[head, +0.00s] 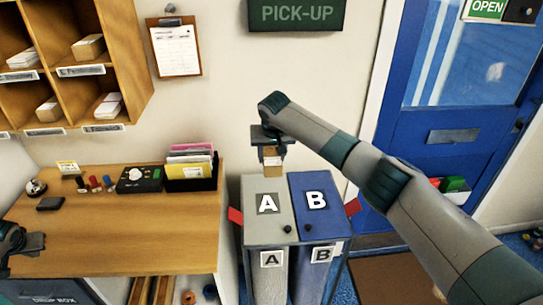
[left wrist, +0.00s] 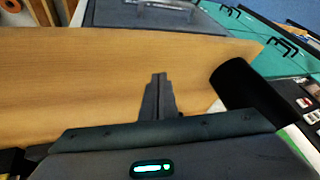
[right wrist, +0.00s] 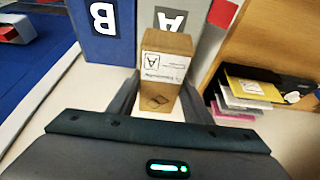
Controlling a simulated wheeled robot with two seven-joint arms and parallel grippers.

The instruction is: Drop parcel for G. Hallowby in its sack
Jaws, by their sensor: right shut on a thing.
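My right gripper (head: 272,147) is shut on a small brown carton parcel (head: 272,160), held above the back of the grey A sack unit (head: 258,228). In the right wrist view the parcel (right wrist: 165,55) sits between the fingers (right wrist: 160,105); its white label bears a boxed A, and the name is too small to read. The blue B sack unit (head: 318,228) stands right beside A. Both tops look closed, with a dark knob each. My left gripper (head: 35,242) is at the left edge over the bench; its empty fingers (left wrist: 160,80) are together in the left wrist view.
The wooden bench (head: 130,235) at left carries stamps, a dark box and a file holder (head: 192,172) near the A unit. Pigeonholes (head: 65,55) with parcels hang above. Red flaps (head: 235,215) stick out beside the units. A blue door (head: 440,120) is at right.

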